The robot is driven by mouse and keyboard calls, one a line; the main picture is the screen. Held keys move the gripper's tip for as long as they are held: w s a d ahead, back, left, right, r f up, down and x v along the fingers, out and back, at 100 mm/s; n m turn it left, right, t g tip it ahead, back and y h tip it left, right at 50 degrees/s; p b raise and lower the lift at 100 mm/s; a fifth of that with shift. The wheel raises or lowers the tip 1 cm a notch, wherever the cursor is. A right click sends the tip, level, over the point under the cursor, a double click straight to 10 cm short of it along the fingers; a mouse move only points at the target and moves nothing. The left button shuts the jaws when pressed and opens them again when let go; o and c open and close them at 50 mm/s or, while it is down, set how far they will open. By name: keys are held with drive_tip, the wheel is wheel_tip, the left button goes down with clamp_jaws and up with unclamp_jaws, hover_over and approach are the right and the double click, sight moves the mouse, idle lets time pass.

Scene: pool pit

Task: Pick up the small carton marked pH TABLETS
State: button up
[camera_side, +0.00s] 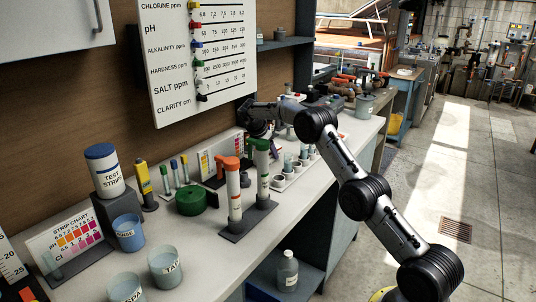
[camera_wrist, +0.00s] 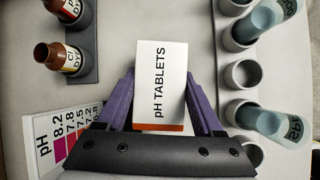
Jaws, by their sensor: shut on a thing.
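The small white carton marked pH TABLETS (camera_wrist: 161,75) shows in the middle of the wrist view, with an orange band at its near end. My gripper (camera_wrist: 160,98) has its two purple fingers on either side of the carton, shut on it. The wrist view does not make clear whether the carton touches the counter. In the side view my gripper (camera_side: 262,130) is at the back of the counter, below the chart board. The carton cannot be made out there, hidden behind the arm and the tall tubes.
Dye bottles (camera_wrist: 52,55) stand in a rack at the left of the wrist view, above a pH colour card (camera_wrist: 70,135). A rack of round holders (camera_wrist: 243,74) with vials is close on the right. In the side view, orange- and green-topped tubes (camera_side: 234,195) stand in front.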

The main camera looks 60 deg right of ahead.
drive_tip(key=shift+r, duration=0.65)
wheel_tip(320, 180, up, 2)
drive_tip(key=s+a+r, duration=0.7)
drive_tip(key=s+r, duration=0.2)
drive_tip(key=s, duration=0.3)
drive_tip(key=shift+r, duration=0.3)
